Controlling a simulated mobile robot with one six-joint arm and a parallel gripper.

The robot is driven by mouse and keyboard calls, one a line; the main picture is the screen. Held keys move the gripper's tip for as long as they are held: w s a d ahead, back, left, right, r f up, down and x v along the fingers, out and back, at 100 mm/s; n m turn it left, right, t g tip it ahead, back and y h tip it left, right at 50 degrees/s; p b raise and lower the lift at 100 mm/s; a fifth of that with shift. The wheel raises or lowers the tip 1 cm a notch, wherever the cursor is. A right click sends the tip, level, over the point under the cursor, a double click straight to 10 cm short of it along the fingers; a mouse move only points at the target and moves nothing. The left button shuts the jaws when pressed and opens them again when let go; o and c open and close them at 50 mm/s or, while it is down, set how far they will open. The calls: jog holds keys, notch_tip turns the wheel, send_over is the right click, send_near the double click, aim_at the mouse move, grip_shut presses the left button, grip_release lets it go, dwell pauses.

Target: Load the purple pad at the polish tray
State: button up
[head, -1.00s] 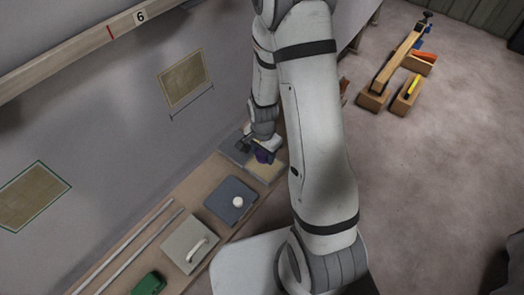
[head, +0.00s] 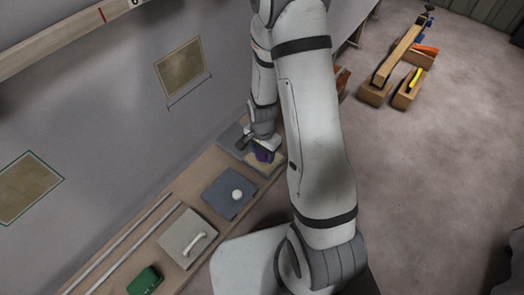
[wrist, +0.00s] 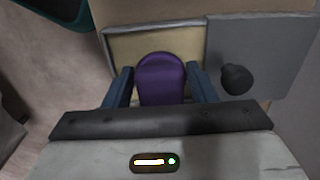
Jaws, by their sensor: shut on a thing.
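My gripper (head: 262,148) is shut on the purple pad (wrist: 161,76), with one finger on each side of it. The pad's rounded end shows between the fingers in the wrist view; in the head view only a small part of the pad (head: 264,156) shows below the jaws. I cannot tell whether the pad touches the yellowish surface. A grey lid with a black knob (wrist: 281,58) is beside this tray.
On the same bench are a blue-grey lid with a white knob (head: 222,200), a pale grey lid with a bar handle (head: 178,240), a green object (head: 146,280) and two thin rods. The wall runs along the bench. Wooden blocks (head: 405,70) stand on the floor at right.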

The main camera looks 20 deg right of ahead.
jog(key=shift+s+f+b, duration=0.1)
jog(key=shift+f+b, duration=0.45)
jog(key=shift+b, duration=0.05)
dwell(1.6)
jog(key=shift+r+p, duration=2.45)
jog(key=shift+r, duration=1.15)
